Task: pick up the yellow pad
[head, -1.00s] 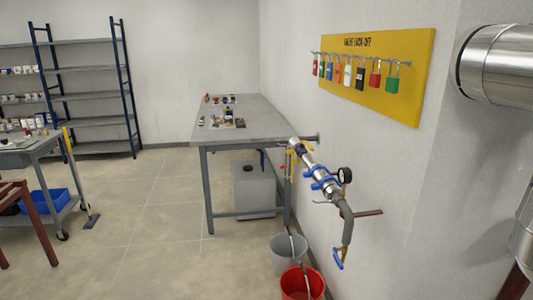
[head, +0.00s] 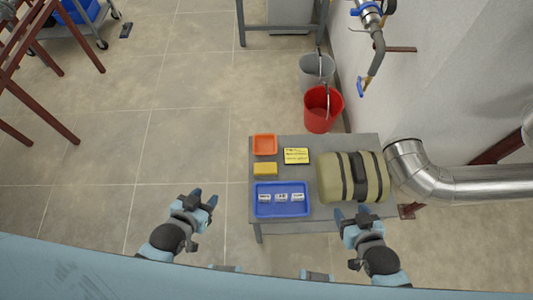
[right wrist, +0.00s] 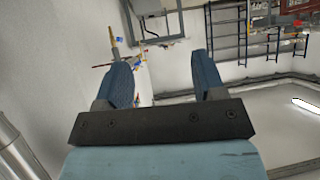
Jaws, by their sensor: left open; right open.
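A small grey table (head: 318,142) stands in front of me in the head view. On it lies a plain yellow block-like pad (head: 265,169), between an orange tray (head: 265,144) and a blue tray (head: 260,212). A flat yellow sheet or note pad with dark writing (head: 296,156) lies to its right. My left gripper (head: 203,197) is open and empty, left of the table and apart from the yellow pad. My right gripper (head: 350,214) is open near the table's near right edge, below the olive bag. In the right wrist view its spread fingers (right wrist: 163,75) hold nothing.
An olive bag with dark straps (head: 328,178) fills the table's right side. The blue tray holds several white labelled pieces. A red bucket (head: 322,110) and a grey bucket (head: 313,70) stand behind the table. A silver pipe (head: 460,185) is at right.

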